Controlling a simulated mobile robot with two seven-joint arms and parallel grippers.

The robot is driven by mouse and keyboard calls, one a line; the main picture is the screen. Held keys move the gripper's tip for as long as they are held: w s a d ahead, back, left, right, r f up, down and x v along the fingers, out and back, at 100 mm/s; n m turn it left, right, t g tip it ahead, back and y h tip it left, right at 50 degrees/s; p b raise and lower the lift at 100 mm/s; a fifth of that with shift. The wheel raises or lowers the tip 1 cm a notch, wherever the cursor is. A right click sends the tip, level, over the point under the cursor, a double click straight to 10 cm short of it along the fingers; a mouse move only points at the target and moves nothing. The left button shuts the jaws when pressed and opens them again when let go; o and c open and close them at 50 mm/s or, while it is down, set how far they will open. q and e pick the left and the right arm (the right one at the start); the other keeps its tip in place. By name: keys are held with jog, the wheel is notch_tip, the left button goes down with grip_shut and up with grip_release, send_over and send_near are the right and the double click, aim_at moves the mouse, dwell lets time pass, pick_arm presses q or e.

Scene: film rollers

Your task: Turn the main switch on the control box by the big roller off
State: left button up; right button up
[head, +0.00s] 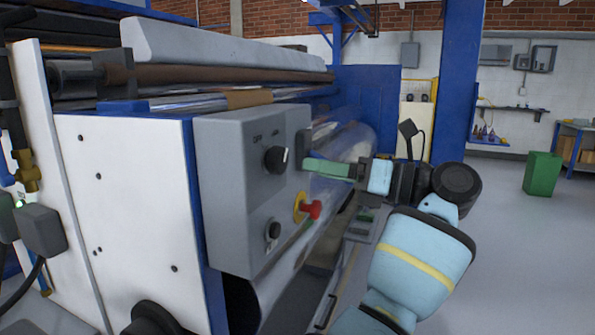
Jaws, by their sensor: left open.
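The grey control box (240,190) is fixed to the near end of the roller machine. Its main switch (276,159) is a large black knob below small labels, the left one seeming to read OFF. The knob's white mark is on its right side. The big roller (345,150), shiny and clear-wrapped, lies behind the box. My left gripper (312,166) points left at the box's right edge, to the right of the knob and apart from it. It is open, with a green finger showing; the other finger is hard to make out. My right gripper is out of view.
Below the main switch are a smaller black knob (272,231) and a red stop button (311,209) on a yellow ring, close under my left gripper. A blue post (457,90) stands behind. Open floor lies to the right, with a green bin (542,174) farther back.

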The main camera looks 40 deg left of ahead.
aim_at(284, 161)
pick_arm(q)
jog(key=shift+s+d+r+h, duration=0.15)
jog(key=shift+d+r+h, duration=0.15)
jog(key=shift+d+r, duration=0.1)
jog(key=shift+a, duration=0.1)
jog(key=shift+p+x, duration=0.45)
jog(key=shift+x, duration=3.4)
jog(key=c, duration=1)
